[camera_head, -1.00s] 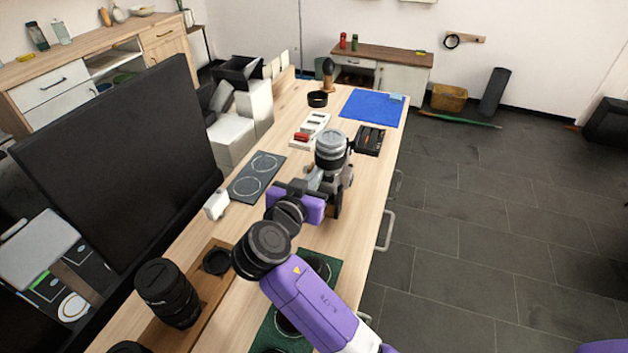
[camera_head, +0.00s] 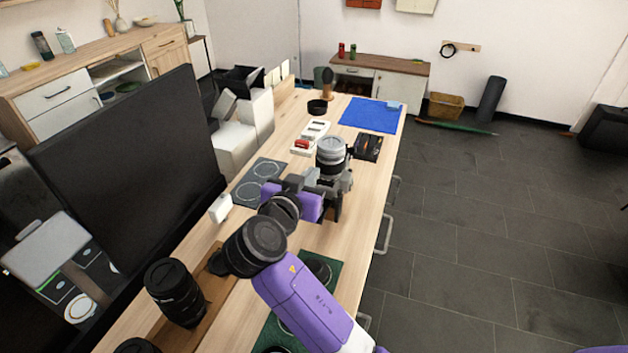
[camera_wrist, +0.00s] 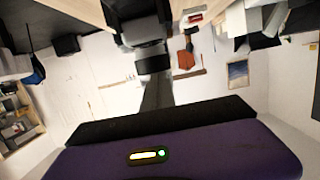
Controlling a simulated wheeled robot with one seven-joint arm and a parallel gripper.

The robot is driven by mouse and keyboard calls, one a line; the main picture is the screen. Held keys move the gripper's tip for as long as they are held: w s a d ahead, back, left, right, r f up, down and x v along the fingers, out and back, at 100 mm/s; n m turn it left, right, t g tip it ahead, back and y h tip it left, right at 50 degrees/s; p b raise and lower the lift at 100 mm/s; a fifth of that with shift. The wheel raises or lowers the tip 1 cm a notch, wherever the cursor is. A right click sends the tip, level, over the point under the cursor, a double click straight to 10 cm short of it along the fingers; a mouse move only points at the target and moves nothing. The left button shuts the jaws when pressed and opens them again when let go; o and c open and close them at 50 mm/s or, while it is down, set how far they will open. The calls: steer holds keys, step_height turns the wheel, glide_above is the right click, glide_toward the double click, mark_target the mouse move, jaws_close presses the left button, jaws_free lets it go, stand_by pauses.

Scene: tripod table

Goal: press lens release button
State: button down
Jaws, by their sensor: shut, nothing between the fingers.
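A camera stands on the wooden table, with a silver and black lens (camera_head: 331,152) facing up from its grey body (camera_head: 342,181). My gripper (camera_head: 316,190), below a purple wrist, is at the near left side of the camera body. The fingers look shut and empty. They overlap the body in the head view, so I cannot tell whether they touch it. The lens release button is too small or hidden to make out. In the wrist view, dark blurred shapes (camera_wrist: 150,45) stand in front of my purple gripper housing; the button is not clear there either.
A dark mat with ring outlines (camera_head: 259,184) lies left of the camera. A dark case (camera_head: 368,148) and a blue mat (camera_head: 371,115) lie beyond it. A large black lens (camera_head: 175,292) stands at the near left, beside the big black screen (camera_head: 125,160).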

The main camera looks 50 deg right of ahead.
steer(key=v, duration=0.7)
steer(key=shift+a+r+b, duration=0.2)
steer(key=shift+r+b, duration=0.05)
steer(key=shift+b, duration=0.2)
steer(key=shift+s, duration=0.1)
stand_by(0.3)
